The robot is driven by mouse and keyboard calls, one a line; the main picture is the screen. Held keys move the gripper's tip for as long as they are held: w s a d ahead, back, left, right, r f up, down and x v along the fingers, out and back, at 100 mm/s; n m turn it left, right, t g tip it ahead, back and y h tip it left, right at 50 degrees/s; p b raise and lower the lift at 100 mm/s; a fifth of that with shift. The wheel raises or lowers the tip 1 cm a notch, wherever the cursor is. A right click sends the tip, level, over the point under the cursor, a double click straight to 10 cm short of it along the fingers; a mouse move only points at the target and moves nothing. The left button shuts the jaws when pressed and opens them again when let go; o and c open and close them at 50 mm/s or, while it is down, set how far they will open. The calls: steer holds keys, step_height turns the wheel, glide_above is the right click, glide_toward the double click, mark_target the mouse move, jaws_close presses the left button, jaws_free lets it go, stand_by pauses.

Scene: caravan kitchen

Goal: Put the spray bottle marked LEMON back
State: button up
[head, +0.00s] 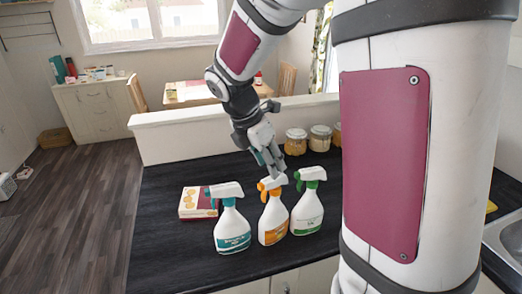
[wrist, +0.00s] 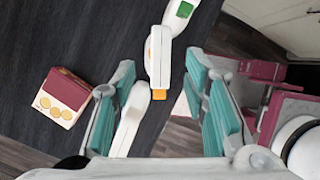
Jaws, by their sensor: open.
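Three white spray bottles stand upright in a row on the dark counter: one with a teal label and trigger (head: 232,230), one with orange (head: 273,218), one with green (head: 307,210). Their label words are too small to read, so I cannot tell which says LEMON. My gripper (head: 270,165) is open above and just behind the orange bottle's head. In the wrist view the orange-nozzled head (wrist: 159,55) shows between the open fingers (wrist: 160,75). Another white sprayer head (wrist: 130,120) is beside the left finger, and a green-marked one (wrist: 183,10) is at the top.
A red and cream box (head: 195,203) lies left of the bottles; it also shows in the wrist view (wrist: 62,100). Jars (head: 296,142) stand at the back by the low white wall (head: 190,138). A sink (head: 506,240) is at right. The counter's left front is clear.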

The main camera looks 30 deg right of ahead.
steer(key=s+a+r+m+t+y, duration=0.2)
steer(key=s+a+r+m, duration=0.3)
steer(key=s+m, duration=0.3)
steer(key=s+a+r+m+t+y, duration=0.2)
steer(key=s+a+r+m, duration=0.3)
steer(key=s+a+m, duration=0.3)
steer(key=shift+s+a+m+t, duration=0.25)
steer(key=shift+s+m+t, duration=0.4)
steer(key=shift+m, duration=1.25)
steer(key=shift+w, duration=0.2)
